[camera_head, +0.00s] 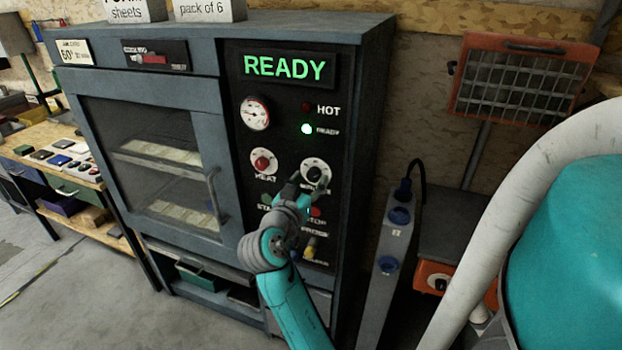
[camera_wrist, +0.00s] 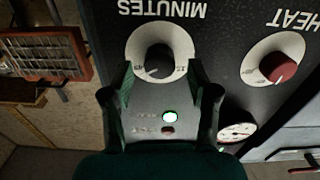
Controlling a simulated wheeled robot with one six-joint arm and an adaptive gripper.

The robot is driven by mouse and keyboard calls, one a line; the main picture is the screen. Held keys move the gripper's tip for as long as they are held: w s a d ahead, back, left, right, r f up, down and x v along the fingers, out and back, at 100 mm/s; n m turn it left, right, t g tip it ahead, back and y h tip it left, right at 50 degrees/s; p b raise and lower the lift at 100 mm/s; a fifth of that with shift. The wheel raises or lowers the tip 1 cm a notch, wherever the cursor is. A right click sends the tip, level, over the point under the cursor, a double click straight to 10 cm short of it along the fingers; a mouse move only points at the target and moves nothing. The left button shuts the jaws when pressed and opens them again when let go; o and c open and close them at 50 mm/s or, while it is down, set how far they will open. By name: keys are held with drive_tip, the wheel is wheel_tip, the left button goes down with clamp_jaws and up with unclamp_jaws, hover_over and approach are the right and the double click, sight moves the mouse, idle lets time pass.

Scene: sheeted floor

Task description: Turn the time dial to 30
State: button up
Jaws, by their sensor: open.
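The time dial (camera_head: 314,173) is a black knob on a pale round plate on the oven's dark control panel, right of the red heat knob (camera_head: 263,162). In the wrist view the time dial (camera_wrist: 159,58) shows upside down under the word MINUTES. Its pointer setting is too small to read. My gripper (camera_head: 297,184) is in front of the panel at the dial. In the wrist view my gripper (camera_wrist: 160,72) is open, with one finger on each side of the dial's lower part. I cannot tell whether the fingers touch it.
The oven's display (camera_head: 289,68) reads READY in green, and the ready lamp (camera_head: 306,128) is lit. A temperature gauge (camera_head: 255,113) sits above the heat knob. Start, stop and other controls lie below, partly behind my arm. An orange heater (camera_head: 522,85) stands to the right.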

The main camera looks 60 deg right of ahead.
drive_tip(key=shift+w+d, duration=0.1)
drive_tip(key=shift+d, duration=0.7)
drive_tip(key=shift+c, duration=0.3)
clamp_jaws()
drive_tip(key=shift+n, duration=0.4)
drive_tip(key=n, duration=0.4)
drive_tip(key=shift+n, duration=0.4)
drive_tip(key=n, duration=0.5)
drive_tip(key=shift+n, duration=0.7)
